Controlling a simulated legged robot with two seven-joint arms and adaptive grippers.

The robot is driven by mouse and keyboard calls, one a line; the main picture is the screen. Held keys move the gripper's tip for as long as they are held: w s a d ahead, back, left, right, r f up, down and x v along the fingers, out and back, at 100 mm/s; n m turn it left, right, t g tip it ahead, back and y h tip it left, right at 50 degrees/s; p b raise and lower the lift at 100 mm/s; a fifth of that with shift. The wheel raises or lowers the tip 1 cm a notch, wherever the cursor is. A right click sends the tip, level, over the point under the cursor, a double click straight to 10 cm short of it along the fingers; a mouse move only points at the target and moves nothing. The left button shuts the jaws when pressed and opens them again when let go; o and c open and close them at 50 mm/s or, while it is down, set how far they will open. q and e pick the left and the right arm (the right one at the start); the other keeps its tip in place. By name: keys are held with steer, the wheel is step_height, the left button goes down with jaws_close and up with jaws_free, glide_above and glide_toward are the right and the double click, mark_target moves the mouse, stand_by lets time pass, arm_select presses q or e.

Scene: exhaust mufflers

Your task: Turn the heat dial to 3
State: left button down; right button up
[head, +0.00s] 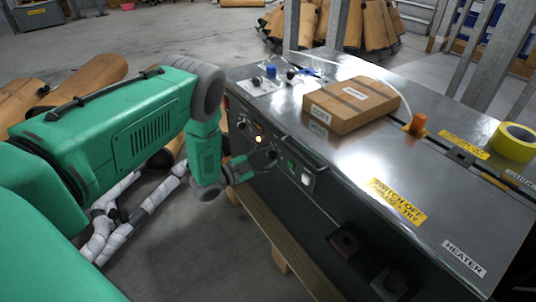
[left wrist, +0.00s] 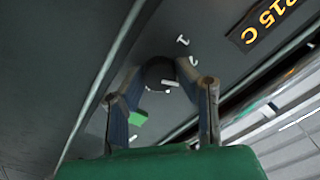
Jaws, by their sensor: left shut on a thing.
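The heat dial is a dark round knob (left wrist: 158,70) on the front panel, and it also shows in the head view (head: 271,155). In the left wrist view it sits between my left gripper's two fingers, with a white mark on it and pale numerals 1 and 2 beside it. My left gripper (head: 260,163) is at the front panel, shut on the dial. The fingers partly hide the dial and its other numerals. An amber display (left wrist: 268,18) reading about 15 C is near the dial. My right gripper is not in view.
The grey heater cabinet (head: 340,165) carries a cardboard box (head: 350,104), an orange part (head: 417,123) and yellow tape (head: 514,141). A dark handle bar, a green switch (head: 291,166) and a white switch (head: 306,179) are close to the gripper.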

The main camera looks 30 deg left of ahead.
arm_select(q)
steer(key=m+p, duration=0.1)
steer(key=m, duration=0.3)
steer(key=shift+s+f, duration=0.1)
steer(key=shift+f, duration=0.15)
stand_by(0.5)
steer(key=c, duration=1.2)
jaws_free()
steer(key=v, duration=1.2)
